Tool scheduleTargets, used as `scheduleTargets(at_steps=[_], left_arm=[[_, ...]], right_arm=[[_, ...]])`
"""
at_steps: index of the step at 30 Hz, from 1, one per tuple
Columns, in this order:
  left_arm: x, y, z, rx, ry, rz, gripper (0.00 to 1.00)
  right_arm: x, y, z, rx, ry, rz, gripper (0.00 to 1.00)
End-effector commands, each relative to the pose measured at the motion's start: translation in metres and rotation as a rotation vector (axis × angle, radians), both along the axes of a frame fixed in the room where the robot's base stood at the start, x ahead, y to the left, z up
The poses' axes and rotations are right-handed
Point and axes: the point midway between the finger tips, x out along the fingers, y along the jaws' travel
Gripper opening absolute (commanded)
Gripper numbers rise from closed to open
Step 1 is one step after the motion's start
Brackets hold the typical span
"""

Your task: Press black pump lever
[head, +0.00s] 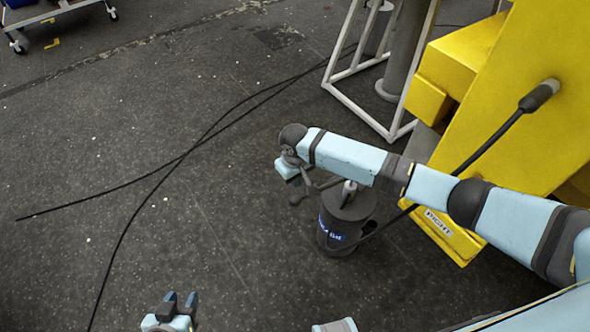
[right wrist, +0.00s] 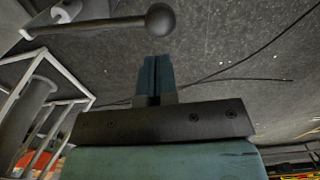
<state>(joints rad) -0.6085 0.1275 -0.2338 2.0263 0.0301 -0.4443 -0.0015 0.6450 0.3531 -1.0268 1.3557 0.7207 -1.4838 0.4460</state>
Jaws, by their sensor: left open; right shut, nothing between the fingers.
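The black pump (head: 345,222) is a dark cylinder with a blue label, standing on the floor under my right forearm. Its lever ends in a dark ball (head: 296,198) on the left side of the pump. In the right wrist view the lever (right wrist: 100,26) runs across the top left and ends in the ball knob. My right gripper (right wrist: 153,62) is shut and empty, with its fingertips close to the lever; I cannot tell whether they touch. In the head view its fingers are hard to make out beside the lever. My left gripper (head: 179,303) is open and empty at the bottom, away from the pump.
A large yellow structure (head: 490,100) stands at the right, with a black hose (head: 490,143) running from it towards the pump. A white frame (head: 345,92) stands behind the pump. Black cables (head: 150,183) lie on the floor. The floor left of the pump is otherwise clear.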

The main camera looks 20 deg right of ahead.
Motion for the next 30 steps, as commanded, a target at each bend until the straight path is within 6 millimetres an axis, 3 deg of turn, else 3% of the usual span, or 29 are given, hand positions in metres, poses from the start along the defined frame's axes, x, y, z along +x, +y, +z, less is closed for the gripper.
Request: scheduleTargets(at_steps=[3,9,26,30], left_arm=[[0.001,-0.001,-0.001,-0.004,-0.002,0.002,0.43],[0.003,-0.002,-0.001,-0.01,-0.005,0.005,0.43],[0.002,-0.002,-0.004,-0.011,0.0,0.006,0.43],[0.002,-0.001,-0.008,-0.011,0.003,0.005,0.43]], right_arm=[[0.0,0.0,-0.026,-0.002,0.002,0.0,0.0],[0.0,0.0,-0.054,0.0,0.001,0.001,0.0],[-0.001,0.001,-0.067,-0.005,-0.001,0.001,0.0],[-0.004,0.01,-0.09,-0.059,-0.017,0.0,0.0]])
